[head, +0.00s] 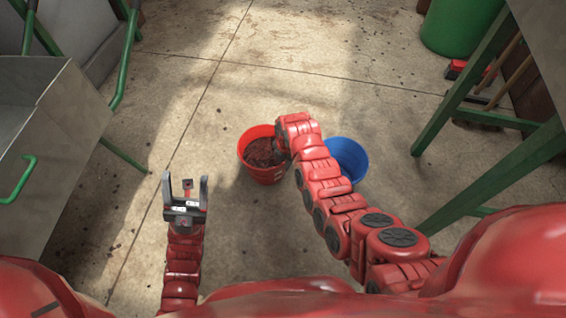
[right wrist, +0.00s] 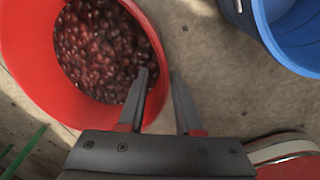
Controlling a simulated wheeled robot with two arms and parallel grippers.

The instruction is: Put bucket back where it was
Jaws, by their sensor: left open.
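A red bucket (head: 257,174) filled with dark red cherries (head: 262,152) stands on the concrete floor near the centre of the head view. In the right wrist view, the red bucket (right wrist: 26,50) fills the upper left. My right gripper (right wrist: 160,72) has its fingers at the bucket's rim, one over the inside and one outside. A strip of floor shows between the outer finger and the wall; whether the jaws pinch the rim is unclear. In the head view, my right arm hides this gripper. My left gripper (head: 186,180) is open and empty, to the left of the bucket.
A blue bucket (head: 349,156) stands just right of the red one, partly behind my right arm; it also shows in the right wrist view (right wrist: 296,40). A metal bin with green legs (head: 82,112) is at left, a green-legged frame (head: 452,110) at right.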

